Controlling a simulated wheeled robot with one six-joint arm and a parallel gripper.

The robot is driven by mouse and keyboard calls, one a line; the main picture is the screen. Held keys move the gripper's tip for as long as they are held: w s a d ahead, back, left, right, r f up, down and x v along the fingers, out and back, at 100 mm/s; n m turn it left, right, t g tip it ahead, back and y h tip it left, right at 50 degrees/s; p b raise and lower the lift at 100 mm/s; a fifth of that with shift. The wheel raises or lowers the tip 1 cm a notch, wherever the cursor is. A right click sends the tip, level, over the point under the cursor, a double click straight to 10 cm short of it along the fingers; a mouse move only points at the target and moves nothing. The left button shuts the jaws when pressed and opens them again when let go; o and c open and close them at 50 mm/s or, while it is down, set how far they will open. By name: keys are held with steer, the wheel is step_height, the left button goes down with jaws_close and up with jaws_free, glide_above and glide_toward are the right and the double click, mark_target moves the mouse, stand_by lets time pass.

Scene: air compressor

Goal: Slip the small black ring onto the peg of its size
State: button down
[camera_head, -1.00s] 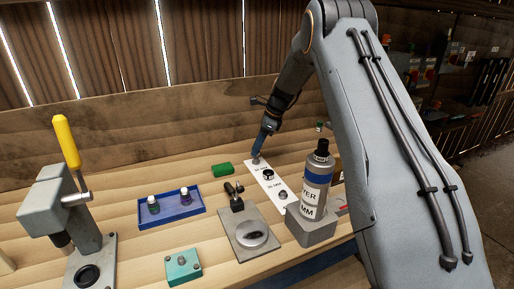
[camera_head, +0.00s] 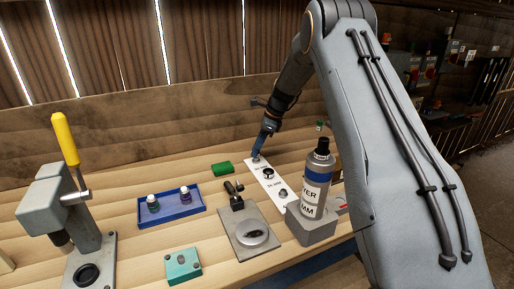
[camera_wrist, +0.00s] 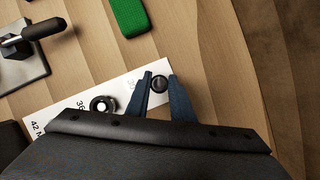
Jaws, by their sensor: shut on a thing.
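The small black ring (camera_wrist: 159,84) is between the blue fingertips of my gripper (camera_wrist: 160,79) in the wrist view, at the far end of a white labelled strip (camera_wrist: 126,92). My gripper is shut on it, at or just above the strip; the exact height is unclear. In the head view my gripper (camera_head: 258,155) is low over the far end of the strip (camera_head: 263,183). A larger black ring (camera_wrist: 103,104) lies farther along the strip, beside a partly readable "36" label. A teal block (camera_head: 182,267) with a short grey peg (camera_head: 182,259) stands at the front.
A green block (camera_head: 222,168) lies left of the strip. A blue tray (camera_head: 172,219) holds two small bottles. A grey clamp plate (camera_head: 250,238) and a spray can (camera_head: 317,180) in a grey holder stand near the front. A yellow-handled press (camera_head: 65,200) is at the left.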

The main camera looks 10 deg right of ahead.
steer(key=shift+f+b, duration=0.3)
steer(key=shift+f, duration=0.5)
steer(key=c, duration=1.5)
jaws_free()
steer(key=shift+o, duration=0.2)
steer(key=b+v, duration=0.2)
steer(key=v, duration=0.5)
steer(key=shift+r, duration=0.4)
steer(key=shift+s+d, duration=0.1)
